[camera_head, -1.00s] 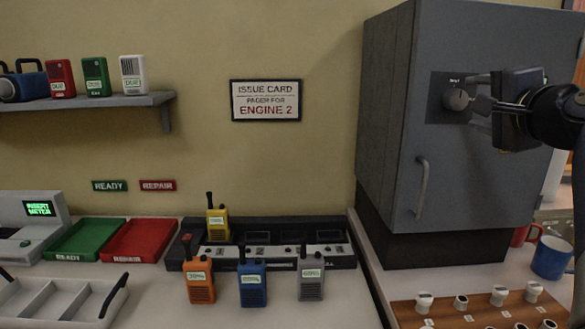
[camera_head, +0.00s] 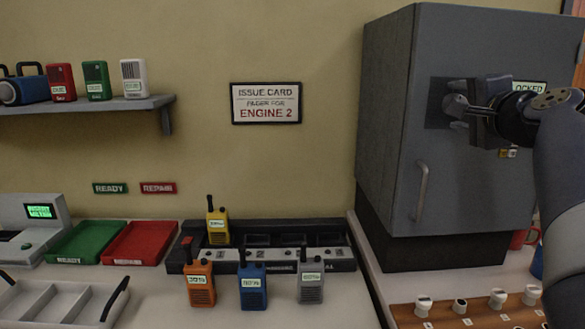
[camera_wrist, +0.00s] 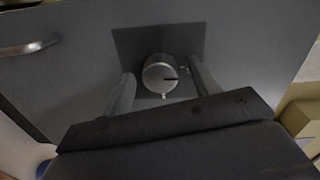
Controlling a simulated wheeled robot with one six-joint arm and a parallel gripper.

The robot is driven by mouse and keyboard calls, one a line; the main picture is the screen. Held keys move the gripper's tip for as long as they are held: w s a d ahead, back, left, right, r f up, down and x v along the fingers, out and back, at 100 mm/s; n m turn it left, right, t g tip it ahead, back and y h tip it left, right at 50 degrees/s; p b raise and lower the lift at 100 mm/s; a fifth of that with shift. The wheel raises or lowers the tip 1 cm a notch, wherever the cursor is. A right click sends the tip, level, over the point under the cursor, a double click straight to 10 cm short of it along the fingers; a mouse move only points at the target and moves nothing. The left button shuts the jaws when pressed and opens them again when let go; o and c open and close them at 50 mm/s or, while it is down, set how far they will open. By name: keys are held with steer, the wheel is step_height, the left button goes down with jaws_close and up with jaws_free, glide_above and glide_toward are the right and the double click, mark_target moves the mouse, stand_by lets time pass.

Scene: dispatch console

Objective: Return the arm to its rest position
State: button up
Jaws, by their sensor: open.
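A grey cabinet (camera_head: 480,190) stands at the right, with a round silver knob (camera_head: 454,105) on a dark plate on its door. The knob also shows in the wrist view (camera_wrist: 160,73). My gripper (camera_head: 458,108) is in front of the plate, level with the knob. In the wrist view my gripper (camera_wrist: 163,88) has its fingers spread, one on each side of the knob with visible gaps. It holds nothing. My arm comes in from the right edge. A label ending in "OCKED" (camera_head: 529,88) is partly hidden by my wrist.
The door handle (camera_head: 421,190) is below the knob. A board with several small pegs (camera_head: 465,315) lies at the lower right, near mugs (camera_head: 522,237). Radios, a charger (camera_head: 345,262) and trays (camera_head: 140,243) fill the counter at left.

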steer(key=m+p, duration=0.4)
steer(key=m, duration=0.2)
steer(key=s+m+p, duration=0.1)
steer(key=m+p, duration=0.3)
steer(key=m, duration=0.1)
steer(key=s+m+y+p, duration=0.1)
steer(key=m+p, duration=0.4)
steer(key=m, duration=0.1)
steer(key=shift+d+m+t, duration=0.25)
steer(key=shift+m+t, duration=0.05)
